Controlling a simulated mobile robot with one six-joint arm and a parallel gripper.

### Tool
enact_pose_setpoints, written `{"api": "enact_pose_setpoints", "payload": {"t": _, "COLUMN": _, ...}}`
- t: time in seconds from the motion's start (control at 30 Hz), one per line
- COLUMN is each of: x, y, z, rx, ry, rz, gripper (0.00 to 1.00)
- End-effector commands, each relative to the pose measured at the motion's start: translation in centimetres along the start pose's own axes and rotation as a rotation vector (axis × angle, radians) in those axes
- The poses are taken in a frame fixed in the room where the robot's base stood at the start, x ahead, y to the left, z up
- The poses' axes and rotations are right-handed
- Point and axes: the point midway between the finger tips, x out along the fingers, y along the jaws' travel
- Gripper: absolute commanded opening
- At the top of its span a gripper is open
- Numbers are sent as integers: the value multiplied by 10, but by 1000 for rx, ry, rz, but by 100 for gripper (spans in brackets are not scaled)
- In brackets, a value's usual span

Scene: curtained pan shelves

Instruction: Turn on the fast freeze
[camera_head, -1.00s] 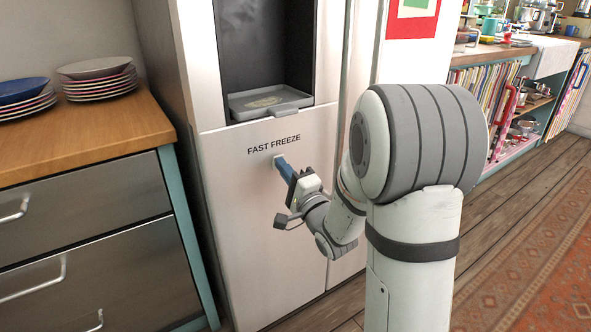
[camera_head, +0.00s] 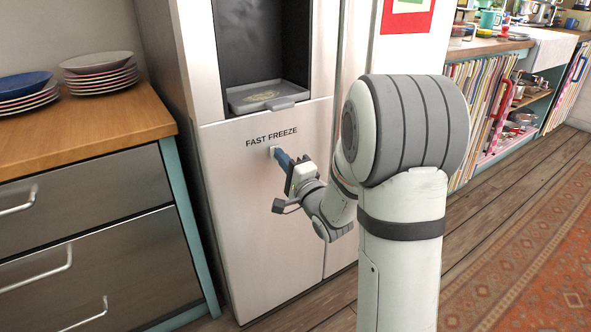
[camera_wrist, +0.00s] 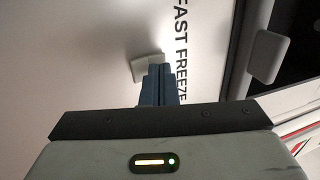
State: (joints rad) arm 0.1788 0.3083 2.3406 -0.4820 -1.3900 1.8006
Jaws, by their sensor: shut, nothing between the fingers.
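The fridge (camera_head: 255,215) is pale, with the black words FAST FREEZE (camera_head: 271,137) on its left door. A small light switch (camera_head: 272,151) sits just below the words. It also shows in the wrist view as a pale square button (camera_wrist: 148,67). My gripper (camera_head: 280,157) is shut and empty, its blue fingers pointing at the switch. In the wrist view, the fingertips (camera_wrist: 160,68) overlap the right part of the switch. I cannot tell whether they touch it, or whether it is pressed.
A dispenser recess with a grey tray (camera_head: 262,95) is above the words. A wooden counter (camera_head: 90,125) with stacked plates (camera_head: 100,72) stands at left. Open wooden floor and a red rug (camera_head: 530,250) lie at right.

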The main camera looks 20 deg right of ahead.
Motion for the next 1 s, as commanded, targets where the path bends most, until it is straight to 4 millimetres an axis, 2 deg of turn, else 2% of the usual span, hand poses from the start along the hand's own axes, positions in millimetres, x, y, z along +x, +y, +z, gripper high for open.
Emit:
{"api": "enact_pose_setpoints", "payload": {"t": 0.17, "x": -22, "y": -8, "z": 2, "rx": -2, "ry": -8, "rz": -12, "gripper": 0}}
{"api": "enact_pose_setpoints", "payload": {"t": 0.37, "x": -70, "y": -26, "z": 0, "rx": 1, "ry": -5, "rz": -9, "gripper": 0}}
{"api": "enact_pose_setpoints", "payload": {"t": 0.5, "x": -89, "y": -23, "z": 2, "rx": -3, "ry": -10, "rz": -17, "gripper": 0}}
{"api": "enact_pose_setpoints", "payload": {"t": 0.6, "x": -100, "y": -24, "z": 2, "rx": -3, "ry": -12, "rz": -17, "gripper": 0}}
{"api": "enact_pose_setpoints", "payload": {"t": 1.0, "x": -116, "y": -32, "z": 3, "rx": -1, "ry": -15, "rz": -15, "gripper": 0}}
